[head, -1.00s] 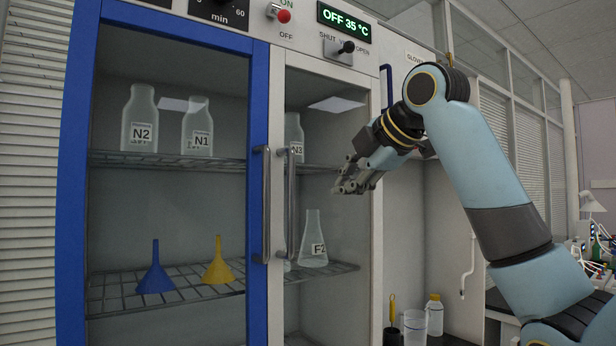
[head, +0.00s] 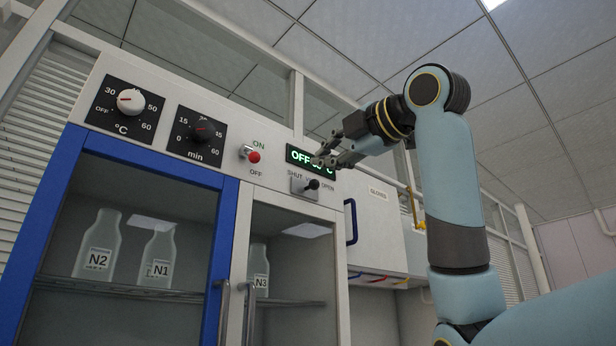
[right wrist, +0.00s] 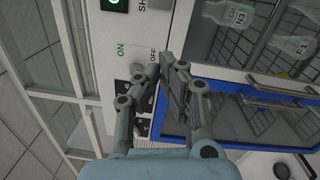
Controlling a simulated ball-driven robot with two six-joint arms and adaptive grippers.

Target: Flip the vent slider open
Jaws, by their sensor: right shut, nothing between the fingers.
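The vent slider (head: 313,185) has a black knob on a small metal plate on the cabinet's top panel, between the words SHUT and OPEN. The knob shows slightly right of the plate's middle; I cannot tell its setting. My right gripper (head: 322,160) is shut and empty. In the head view it shows just above the slider, across the lit display. I see no contact with the knob. My left gripper is not in view.
Below are the blue-framed door (head: 222,255) and glass bottles. A gloves box (head: 380,225) hangs to the right.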

